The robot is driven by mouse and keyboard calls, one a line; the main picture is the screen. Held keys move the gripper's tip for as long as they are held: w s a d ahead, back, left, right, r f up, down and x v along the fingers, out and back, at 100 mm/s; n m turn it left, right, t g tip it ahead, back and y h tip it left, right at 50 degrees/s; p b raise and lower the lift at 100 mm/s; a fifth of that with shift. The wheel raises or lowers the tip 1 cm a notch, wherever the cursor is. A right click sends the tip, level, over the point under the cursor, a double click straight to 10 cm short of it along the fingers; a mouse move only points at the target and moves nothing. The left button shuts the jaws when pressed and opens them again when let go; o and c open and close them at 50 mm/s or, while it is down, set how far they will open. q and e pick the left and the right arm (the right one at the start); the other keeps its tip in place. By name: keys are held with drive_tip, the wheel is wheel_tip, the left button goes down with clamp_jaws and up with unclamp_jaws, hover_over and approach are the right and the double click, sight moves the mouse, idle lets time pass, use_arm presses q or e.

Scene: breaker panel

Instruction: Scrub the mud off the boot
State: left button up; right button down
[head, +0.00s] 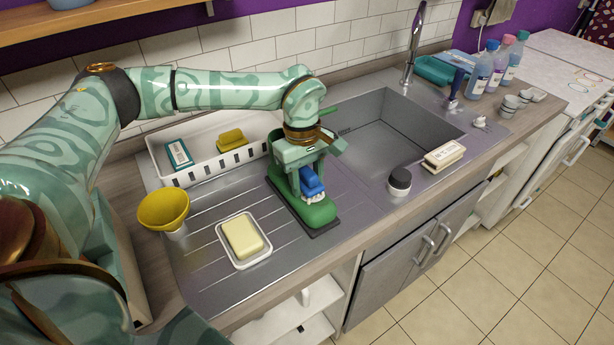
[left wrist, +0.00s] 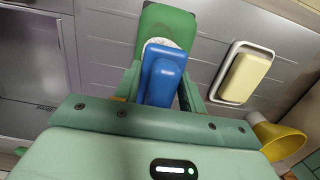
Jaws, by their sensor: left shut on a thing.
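The green boot (head: 318,215) stands on the metal drainboard left of the sink, on a dark sole or base. Its toe also shows at the top of the left wrist view (left wrist: 165,20). My left gripper (head: 307,175) is shut on a blue brush (head: 312,184), which also shows in the left wrist view (left wrist: 162,80). The brush's pale bristles point down at the boot's foot and look to be touching it. The gripper and brush hide part of the boot, and I make out no mud on what shows. My right gripper is not in view.
A soap dish (head: 258,257) with yellow soap (head: 242,238) and a yellow bowl-shaped thing (head: 164,208) stand left of the boot. A white rack (head: 205,172) is behind. The empty sink (head: 380,140), a dark-topped jar (head: 400,181) and another brush (head: 444,155) are right.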

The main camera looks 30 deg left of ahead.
sight(327, 214)
use_arm(q)
drive_tip(key=shift+d, duration=0.1)
